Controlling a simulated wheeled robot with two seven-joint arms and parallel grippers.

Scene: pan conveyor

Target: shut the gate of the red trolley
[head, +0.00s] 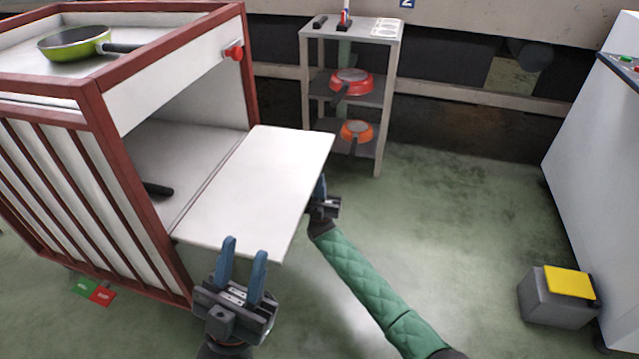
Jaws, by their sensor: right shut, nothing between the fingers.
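The red trolley (177,222) stands at the left with red posts and slatted sides. Its gate (262,180), a flat white panel, is folded out about level from the front opening. A red catch (233,52) sits on the frame above the opening. My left gripper (243,254) is at the gate's near edge with its two blue fingers apart and nothing visible between them; I cannot tell whether it touches. My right gripper (321,186) is shut at the gate's outer right edge, its fingers partly hidden by the panel.
A green pan (75,43) lies on the trolley top; a dark handle (158,189) shows inside. A grey shelf (385,85) with red (352,80) and orange (357,131) pans stands behind. A grey box with a yellow top (568,283) is at right. The floor between is clear.

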